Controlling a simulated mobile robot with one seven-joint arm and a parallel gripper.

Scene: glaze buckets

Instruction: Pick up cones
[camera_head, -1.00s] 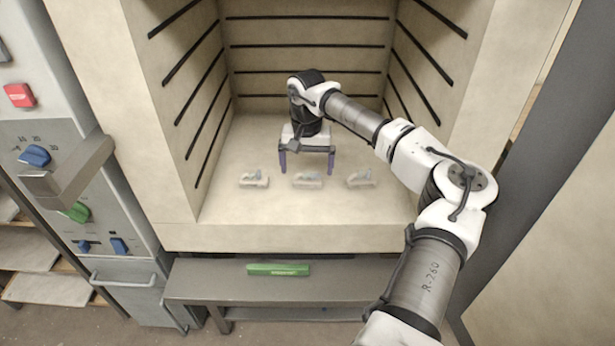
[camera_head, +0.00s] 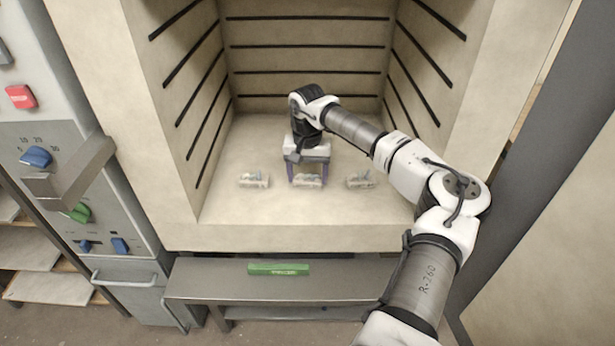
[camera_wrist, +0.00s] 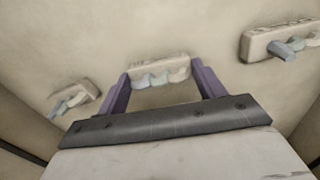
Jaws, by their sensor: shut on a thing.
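Three cone packs, pale bars with small grey-blue cones, sit in a row on the kiln floor. The middle cone pack (camera_head: 307,180) is between the purple fingers of my gripper (camera_head: 306,178), which is shut on it. In the wrist view the middle pack (camera_wrist: 158,72) spans the gap between the fingertips of my gripper (camera_wrist: 160,76). The left cone pack (camera_head: 254,180) and right cone pack (camera_head: 360,180) stand apart on either side. In the wrist view the other two packs show at the left (camera_wrist: 74,98) and upper right (camera_wrist: 280,40).
The kiln chamber (camera_head: 307,90) has slotted walls on three sides. Its floor (camera_head: 300,215) is clear in front of the packs. A control panel with a handle (camera_head: 75,175) stands at the left.

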